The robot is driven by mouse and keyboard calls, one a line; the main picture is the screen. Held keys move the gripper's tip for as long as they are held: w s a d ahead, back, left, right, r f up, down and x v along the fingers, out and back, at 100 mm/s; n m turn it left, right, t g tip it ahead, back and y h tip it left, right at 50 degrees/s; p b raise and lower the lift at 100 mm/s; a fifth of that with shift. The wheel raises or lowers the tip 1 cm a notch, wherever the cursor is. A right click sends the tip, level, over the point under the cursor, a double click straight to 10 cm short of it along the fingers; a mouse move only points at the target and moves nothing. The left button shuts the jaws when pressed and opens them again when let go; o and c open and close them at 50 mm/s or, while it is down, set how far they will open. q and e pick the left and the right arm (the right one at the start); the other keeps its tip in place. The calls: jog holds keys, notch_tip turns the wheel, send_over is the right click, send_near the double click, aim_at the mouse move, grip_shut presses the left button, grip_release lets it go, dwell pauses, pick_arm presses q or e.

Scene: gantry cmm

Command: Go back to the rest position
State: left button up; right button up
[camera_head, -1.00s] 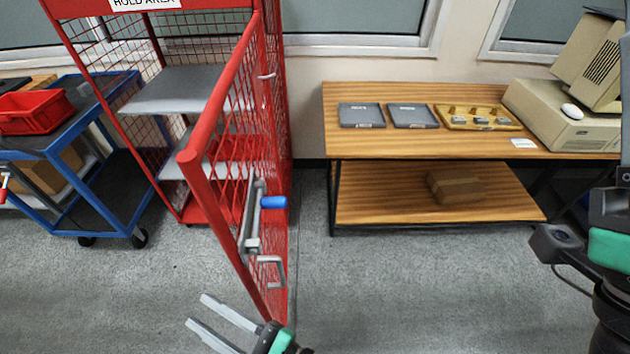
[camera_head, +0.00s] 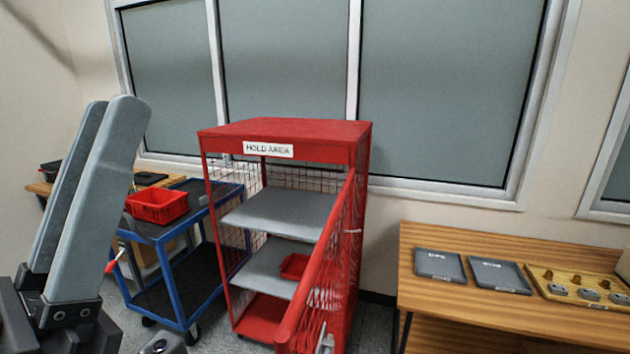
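My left gripper (camera_head: 112,103) stands large and close at the left of the head view, its two long grey fingers pointing up. The fingers overlap from this angle, so any gap between them is hidden. I see nothing held at the fingertips. It appears in front of the blue cart (camera_head: 170,235) and left of the red cage (camera_head: 285,130). My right gripper is not in view.
The cage, labelled HOLD AREA, has its red mesh door (camera_head: 318,270) swung out toward me. A red bin (camera_head: 158,206) sits on the cart. A red tray (camera_head: 294,266) is inside the cage. A wooden bench (camera_head: 425,290) at right holds two grey trays (camera_head: 440,264).

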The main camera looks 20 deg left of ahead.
pick_arm(q)
jog(key=w+f+m+g+y, duration=0.1)
jog(key=w+f+m+g, duration=0.1)
jog(key=w, duration=0.1)
notch_tip(320, 180, up, 38)
jog(key=p, duration=3.8)
notch_tip(320, 180, down, 59)
jog(key=b, duration=5.8)
jog(key=shift+w+n+b, duration=0.15)
jog(key=shift+n+b, duration=0.15)
